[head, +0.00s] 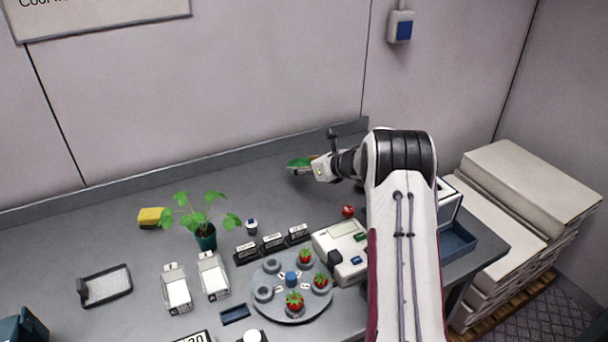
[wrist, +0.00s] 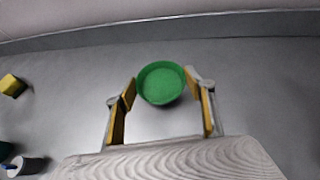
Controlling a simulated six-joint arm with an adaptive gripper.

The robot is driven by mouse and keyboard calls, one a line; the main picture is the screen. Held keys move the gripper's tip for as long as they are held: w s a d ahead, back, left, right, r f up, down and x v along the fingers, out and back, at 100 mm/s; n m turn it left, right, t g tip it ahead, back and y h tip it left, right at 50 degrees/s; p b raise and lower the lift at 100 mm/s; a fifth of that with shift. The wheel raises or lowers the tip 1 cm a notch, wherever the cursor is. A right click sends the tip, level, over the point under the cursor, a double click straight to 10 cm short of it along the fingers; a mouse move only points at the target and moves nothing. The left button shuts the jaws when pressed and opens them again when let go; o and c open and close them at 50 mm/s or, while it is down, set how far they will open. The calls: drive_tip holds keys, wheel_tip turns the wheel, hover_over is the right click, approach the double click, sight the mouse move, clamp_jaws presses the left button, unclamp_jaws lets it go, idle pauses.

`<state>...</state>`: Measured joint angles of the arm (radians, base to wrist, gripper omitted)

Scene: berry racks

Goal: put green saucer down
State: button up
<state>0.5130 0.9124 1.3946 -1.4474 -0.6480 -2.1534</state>
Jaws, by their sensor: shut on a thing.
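The green saucer (wrist: 161,84) is a small round dish with a raised rim. In the wrist view it sits between the tips of my gripper (wrist: 163,92), which is shut on it. In the head view the saucer (head: 298,162) shows as a green sliver at the end of my gripper (head: 312,168), over the back part of the grey bench. It looks about level. I cannot tell whether its underside touches the bench.
The bench (head: 150,190) around the saucer is clear, with a low ledge behind. A potted plant (head: 205,236), a yellow sponge (head: 151,217), a round rack (head: 272,305) with strawberries and a white instrument (head: 341,249) stand nearer. A red berry (head: 348,211) lies near my arm.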

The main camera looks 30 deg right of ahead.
sight(304, 181)
drive_tip(key=shift+f, duration=1.65)
drive_tip(key=shift+f, duration=0.15)
drive_tip(key=o, duration=0.9)
drive_tip(key=shift+r, duration=0.2)
drive_tip(key=shift+s+d+r, duration=0.15)
drive_tip(key=shift+s+r, duration=0.1)
drive_tip(key=shift+s, duration=0.2)
drive_tip(key=shift+v, duration=5.45)
drive_tip(key=shift+s, duration=0.1)
